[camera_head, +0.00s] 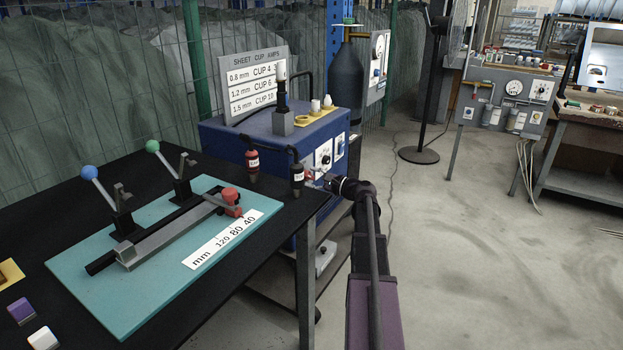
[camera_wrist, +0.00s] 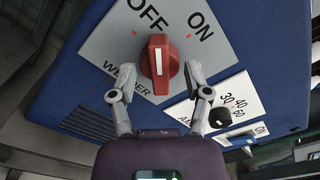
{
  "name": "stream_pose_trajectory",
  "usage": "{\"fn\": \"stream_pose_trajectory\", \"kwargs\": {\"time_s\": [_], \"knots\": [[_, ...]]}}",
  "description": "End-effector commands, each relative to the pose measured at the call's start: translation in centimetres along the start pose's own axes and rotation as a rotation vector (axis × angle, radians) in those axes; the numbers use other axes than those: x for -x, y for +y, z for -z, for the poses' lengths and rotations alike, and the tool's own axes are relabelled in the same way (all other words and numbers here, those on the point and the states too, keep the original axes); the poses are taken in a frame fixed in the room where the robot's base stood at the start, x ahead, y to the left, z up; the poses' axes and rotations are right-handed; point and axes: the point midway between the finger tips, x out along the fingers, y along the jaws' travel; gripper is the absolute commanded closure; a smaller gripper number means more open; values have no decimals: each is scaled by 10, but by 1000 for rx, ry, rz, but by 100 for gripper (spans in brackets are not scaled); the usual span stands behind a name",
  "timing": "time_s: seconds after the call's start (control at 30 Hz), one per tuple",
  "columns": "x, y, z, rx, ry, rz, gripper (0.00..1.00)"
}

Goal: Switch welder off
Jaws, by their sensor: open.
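The welder (camera_head: 225,143) is a blue box beside the black table. Its red switch knob (camera_wrist: 159,50) sits on a grey plate (camera_wrist: 100,47) lettered OFF and ON in the wrist view. The knob's white line stands about upright in the picture, between the red marks by OFF on the left and ON on the right. My gripper (camera_wrist: 159,76) is open, with one finger on each side of the knob. Small gaps seem to show between fingers and knob. In the head view my gripper (camera_head: 318,180) is at the welder's front, largely hiding the knob.
A smaller white dial plate (camera_wrist: 238,98) with a black knob (camera_wrist: 219,117) lies close to my right finger. The black table (camera_head: 262,200) with a teal clamp board (camera_head: 130,310) stands left of my arm. Open concrete floor (camera_head: 480,260) lies to the right.

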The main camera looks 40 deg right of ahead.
Motion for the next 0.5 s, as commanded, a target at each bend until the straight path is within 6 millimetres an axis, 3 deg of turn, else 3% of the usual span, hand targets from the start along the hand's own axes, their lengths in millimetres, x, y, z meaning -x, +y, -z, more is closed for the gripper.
{"fn": "stream_pose_trajectory", "kwargs": {"time_s": [0.03, 0.23, 0.27, 0.5], "knots": [[0, 0, 0, 0, 0, 0, 37], [0, 0, 0, 0, 0, 0, 97], [0, 0, 0, 0, 0, 0, 100], [0, 0, 0, 46, 0, 0, 100]]}}
